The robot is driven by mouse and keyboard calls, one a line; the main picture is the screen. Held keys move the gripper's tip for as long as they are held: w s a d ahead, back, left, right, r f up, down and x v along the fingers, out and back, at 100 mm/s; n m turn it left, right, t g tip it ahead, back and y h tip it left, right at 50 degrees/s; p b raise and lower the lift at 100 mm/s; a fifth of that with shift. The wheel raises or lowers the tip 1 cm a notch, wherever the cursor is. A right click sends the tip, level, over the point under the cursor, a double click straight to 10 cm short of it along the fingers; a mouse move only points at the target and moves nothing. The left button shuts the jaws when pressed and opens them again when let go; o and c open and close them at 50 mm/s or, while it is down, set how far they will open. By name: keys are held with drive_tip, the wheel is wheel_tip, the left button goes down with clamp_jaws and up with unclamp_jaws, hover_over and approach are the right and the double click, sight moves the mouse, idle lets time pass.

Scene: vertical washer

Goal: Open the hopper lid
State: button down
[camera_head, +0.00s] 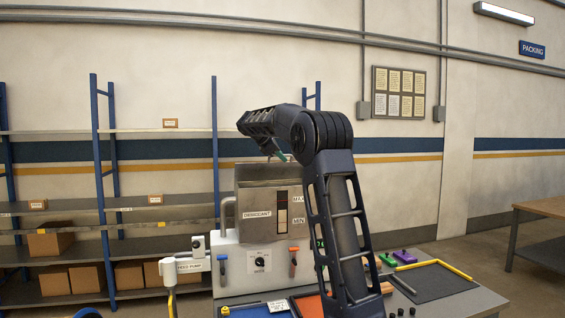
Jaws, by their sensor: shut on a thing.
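The hopper (256,222) is a grey metal box labelled DESICCANT, with a level window between MAX and MIN marks, on top of the machine at the middle. Its lid (258,172) is the grey panel at the top; its angle is hard to tell from here. My arm reaches up from the lower right and bends over to the left above the hopper. My gripper (273,152) points down at the lid's upper edge, shut on the lid, with a small teal part beside it. The fingertips are small and partly hidden, so the exact contact is unclear.
The machine front (258,265) has a dial and blue and orange levers. A feed pump (190,265) stands at its left. A dark yellow-edged tray (435,281) lies on the table at right. Shelves with cardboard boxes (50,243) stand behind at left.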

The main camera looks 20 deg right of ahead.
drive_tip(key=shift+w+r, duration=0.3)
drive_tip(key=shift+w, duration=0.2)
drive_tip(key=c, duration=1.5)
unclamp_jaws()
drive_tip(key=v, duration=1)
drive_tip(key=shift+a+r, duration=0.2)
drive_tip(key=shift+a, duration=0.1)
